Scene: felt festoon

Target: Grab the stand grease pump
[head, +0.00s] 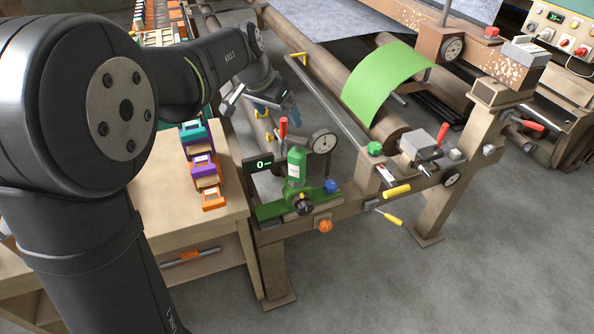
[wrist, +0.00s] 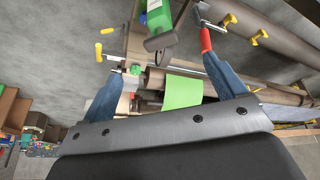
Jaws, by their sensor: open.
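A green bottle-like body (head: 297,165), which looks like the stand grease pump, stands upright on the front end of the machine frame. A red handle (head: 283,127) rises beside it. The green body (wrist: 155,14) is at the top of the wrist view, and a red handle (wrist: 205,40) shows by the right fingertip. My gripper (head: 262,106) is above and behind the pump in the head view, apart from it. In the wrist view my gripper (wrist: 164,68) has its two blue fingers spread wide, with nothing held between them.
A round dial gauge (head: 323,141) and a small display (head: 259,164) flank the pump. A wooden bench (head: 180,230) with stacked coloured boxes (head: 203,165) is to the left. A green felt sheet (head: 385,85) hangs over the roller. Yellow-handled tools (head: 396,190) lie right.

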